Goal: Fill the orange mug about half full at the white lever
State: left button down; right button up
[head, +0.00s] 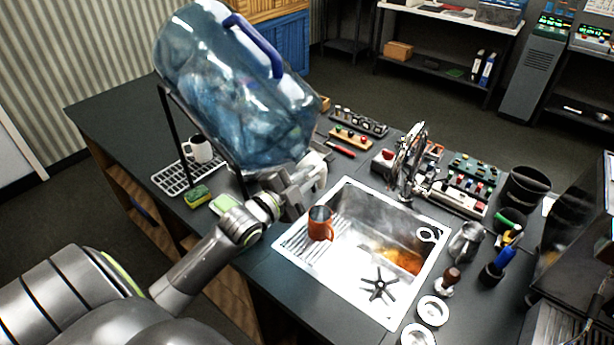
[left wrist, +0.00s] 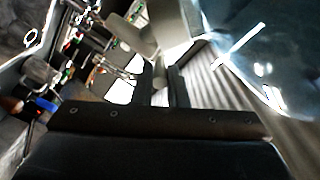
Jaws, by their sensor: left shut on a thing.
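The orange mug (head: 320,223) stands upright on the ribbed drainer part of the sink, below and right of my left gripper. Its inside is partly seen, and I cannot tell whether it holds water. The big blue water bottle (head: 235,90) lies tilted in a dark stand, its neck toward the sink. The white lever (head: 318,163) is at the neck, largely hidden by my gripper. My left gripper (head: 303,186) is shut at the lever, and its fingers also show in the left wrist view (left wrist: 167,85). My right gripper is out of view.
The steel sink (head: 345,275) has brownish liquid and a black star-shaped piece (head: 379,284) in it. A white mug (head: 200,150) stands on a rack (head: 172,180) under the bottle. A sponge (head: 197,196) lies nearby. Tools and a metal jug (head: 466,240) crowd the right side.

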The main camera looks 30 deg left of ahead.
pick_arm(q)
jog(key=shift+d+y, duration=0.1)
jog(key=shift+y, duration=0.3)
jog(key=shift+d+r+n+y+p, duration=0.1)
jog(key=shift+d+n+y+p, duration=0.15)
jog(key=shift+n+y+p, duration=0.45)
jog(key=shift+d+p, duration=0.1)
jog(key=shift+p, duration=0.2)
jog(key=shift+d+n+y, duration=0.25)
jog(key=shift+n+y, duration=0.35)
jog(key=shift+y, duration=0.4)
jog(key=shift+w+d+f+n+y+b, duration=0.1)
jog(key=shift+d+f+n+y+b, duration=0.15)
jog(key=shift+n+y+b, duration=0.4)
jog(key=shift+w+d+r+n+g+y+b, duration=0.15)
jog(key=shift+n+y+b, duration=0.15)
jog(key=shift+y, duration=0.3)
jog(key=shift+s+d+f+n+g+y+b, duration=0.1)
jog(key=shift+d+n+g+y+b, duration=0.1)
jog(key=shift+n+y, duration=0.25)
jog(key=shift+w+d+r+n+g+y+b, duration=0.15)
jog(key=shift+n+y+b, duration=0.1)
jog(key=shift+y, duration=0.45)
jog(key=c, duration=1.5)
grip_release()
